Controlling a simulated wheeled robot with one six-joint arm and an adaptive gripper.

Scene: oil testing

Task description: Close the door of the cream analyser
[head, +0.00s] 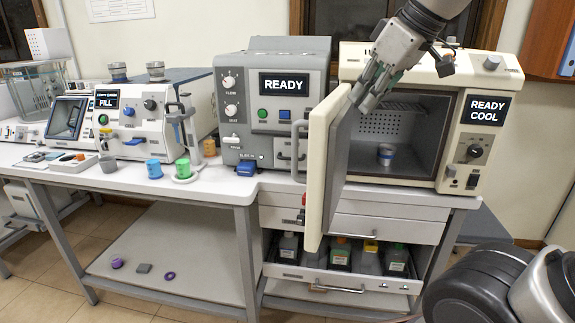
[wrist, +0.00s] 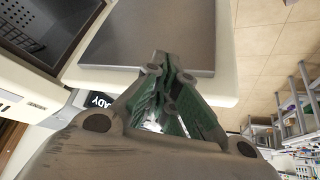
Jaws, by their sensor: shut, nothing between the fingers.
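The cream analyser (head: 455,143) stands at the right end of the bench, its display reading "READY COOL". Its door (head: 316,170) is swung wide open toward me, hinged on the left side of the chamber. A small cup with a blue band (head: 386,154) stands inside the grey chamber. My gripper (head: 360,101) is shut and empty, near the top of the door and in front of the chamber opening. In the wrist view, the shut fingers (wrist: 165,65) overlap the grey inner panel of the door (wrist: 150,35); I cannot tell whether they touch it.
A grey analyser (head: 285,115) reading "READY" stands left of the door. Further left is a white machine (head: 135,125) marked "FILL". Below the door, an open drawer (head: 318,284) holds several bottles. Coloured cups stand along the bench's front edge.

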